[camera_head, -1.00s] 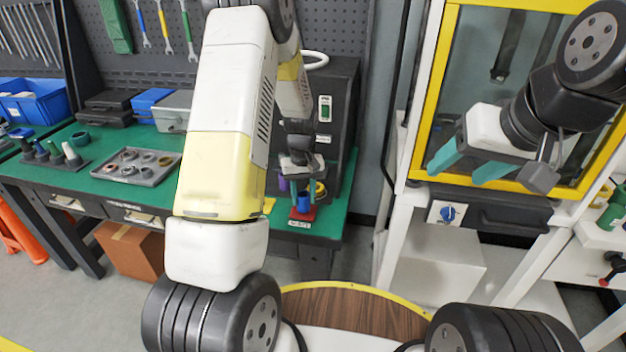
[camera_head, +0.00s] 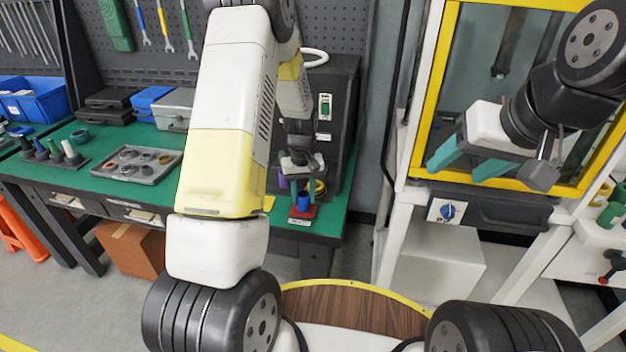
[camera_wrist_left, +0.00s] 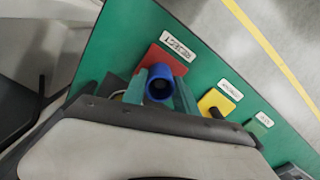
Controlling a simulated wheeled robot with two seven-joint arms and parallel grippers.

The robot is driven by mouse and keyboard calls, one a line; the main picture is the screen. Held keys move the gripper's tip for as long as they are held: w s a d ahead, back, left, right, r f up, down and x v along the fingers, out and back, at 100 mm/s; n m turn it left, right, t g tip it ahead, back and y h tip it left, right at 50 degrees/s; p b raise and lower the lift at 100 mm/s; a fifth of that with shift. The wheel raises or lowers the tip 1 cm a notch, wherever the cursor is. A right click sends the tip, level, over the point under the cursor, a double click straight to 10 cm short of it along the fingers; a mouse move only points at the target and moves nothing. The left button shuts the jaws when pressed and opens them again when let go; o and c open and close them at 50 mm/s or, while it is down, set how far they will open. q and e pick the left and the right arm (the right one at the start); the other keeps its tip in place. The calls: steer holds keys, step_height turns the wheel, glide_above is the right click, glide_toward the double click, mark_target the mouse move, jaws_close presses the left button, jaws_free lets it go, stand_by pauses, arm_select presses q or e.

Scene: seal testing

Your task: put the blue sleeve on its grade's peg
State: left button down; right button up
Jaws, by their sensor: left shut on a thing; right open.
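My left gripper (camera_head: 304,189) is shut on the blue sleeve (camera_head: 304,200), over the red plate (camera_head: 302,212) near the front edge of the green bench. In the left wrist view the sleeve (camera_wrist_left: 159,85) shows its open round end between the two teal fingers. The red plate (camera_wrist_left: 152,58) lies behind it, next to a white label. I cannot tell whether the sleeve is around a peg; the sleeve and fingers hide that spot. My right gripper (camera_head: 468,163) is open and empty in front of the yellow-framed cabinet at the right.
In the wrist view, a yellow plate (camera_wrist_left: 215,102) and a green plate (camera_wrist_left: 257,128) with labels lie beside the red one. A purple part (camera_head: 283,183) stands left of my left gripper. A grey tray (camera_head: 137,166) of rings and a black machine (camera_head: 335,120) are on the bench.

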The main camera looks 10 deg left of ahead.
arm_select(q)
steer(key=c, duration=0.9)
jaws_free()
steer(key=shift+f, duration=0.1)
steer(key=shift+r, duration=4.55)
